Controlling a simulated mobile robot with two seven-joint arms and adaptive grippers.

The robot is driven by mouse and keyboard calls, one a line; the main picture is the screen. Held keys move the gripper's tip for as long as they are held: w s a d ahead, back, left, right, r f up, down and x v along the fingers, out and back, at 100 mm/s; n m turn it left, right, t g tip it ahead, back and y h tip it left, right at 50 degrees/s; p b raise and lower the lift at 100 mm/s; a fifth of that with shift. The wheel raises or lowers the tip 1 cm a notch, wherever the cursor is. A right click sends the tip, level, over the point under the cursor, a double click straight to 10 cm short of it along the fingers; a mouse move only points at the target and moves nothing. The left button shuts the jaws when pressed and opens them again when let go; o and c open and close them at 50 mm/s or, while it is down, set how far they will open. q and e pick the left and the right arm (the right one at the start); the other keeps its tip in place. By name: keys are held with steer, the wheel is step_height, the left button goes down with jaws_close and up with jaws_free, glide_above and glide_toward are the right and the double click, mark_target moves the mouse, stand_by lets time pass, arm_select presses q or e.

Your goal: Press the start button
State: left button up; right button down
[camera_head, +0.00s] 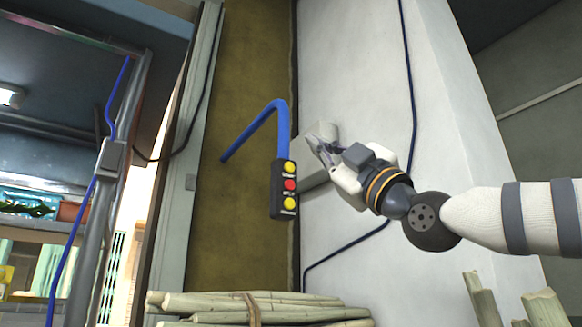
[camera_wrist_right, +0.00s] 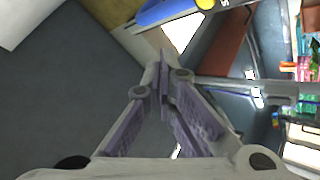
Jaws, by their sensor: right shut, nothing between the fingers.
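A black control box (camera_head: 284,212) hangs at the end of a bent blue cable (camera_head: 277,118) near the middle of the head view. It has a yellow button (camera_head: 289,168) at the top, a red button (camera_head: 289,185) in the middle and a yellow button (camera_head: 289,203) at the bottom. Its labels are too small to read. My right gripper (camera_head: 316,140) is shut and empty, up and right of the box and apart from it in the picture. In the wrist view the fingertips (camera_wrist_right: 160,62) meet, and part of the blue cable (camera_wrist_right: 165,12) shows above them. My left gripper is not in view.
A tied bundle of canes (camera_head: 200,302) lies below the control box. More cane ends (camera_head: 483,300) stick up at the lower right. A metal post (camera_head: 110,190) stands at the left.

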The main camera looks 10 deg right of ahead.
mark_target(290, 167)
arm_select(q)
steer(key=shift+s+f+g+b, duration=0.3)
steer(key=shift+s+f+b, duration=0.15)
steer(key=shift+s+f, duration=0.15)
arm_select(e)
steer(key=w+a, duration=0.2)
steer(key=w, duration=0.4)
steer(key=shift+a, duration=0.2)
steer(key=shift+r, duration=0.1)
stand_by(0.5)
steer(key=shift+w+a, duration=0.1)
steer(key=shift+w, duration=0.3)
